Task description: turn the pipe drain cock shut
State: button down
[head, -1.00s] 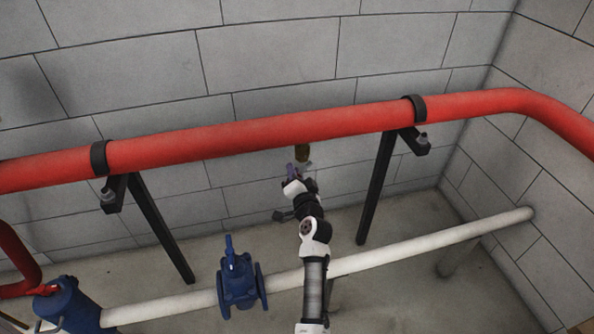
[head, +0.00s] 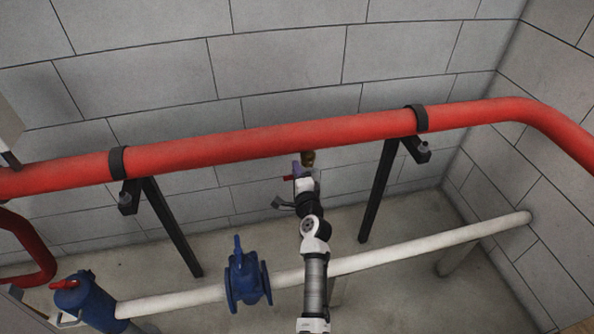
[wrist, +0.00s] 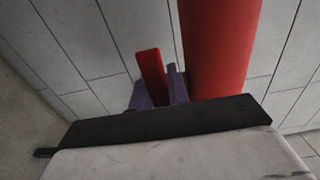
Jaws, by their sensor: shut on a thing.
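The drain cock hangs under the red overhead pipe (head: 230,148). Its small brass body (head: 308,158) shows in the head view just below the pipe. Its red lever (head: 288,178) pokes out to the left of my gripper (head: 297,170). In the wrist view the red lever (wrist: 151,75) stands between the two purple fingertips of my gripper (wrist: 158,92), which is shut on it. The wrist view does not show the brass body, and the gripper's dark front edge hides the fingers' lower part.
Black brackets (head: 376,190) (head: 170,225) carry the red pipe along the block wall. A white pipe (head: 400,257) with a blue valve (head: 247,277) runs low across the floor. A blue fitting (head: 88,302) stands at lower left. The red pipe runs close beside my fingers (wrist: 220,50).

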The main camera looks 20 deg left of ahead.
jog(key=shift+r, duration=0.2)
jog(key=c, duration=1.3)
grip_release()
jog(key=shift+f, duration=0.1)
jog(key=shift+c, duration=0.2)
jog(key=b+v, duration=0.3)
jog(key=v, duration=1)
jog(key=shift+s+d, duration=0.25)
jog(key=shift+s, duration=0.05)
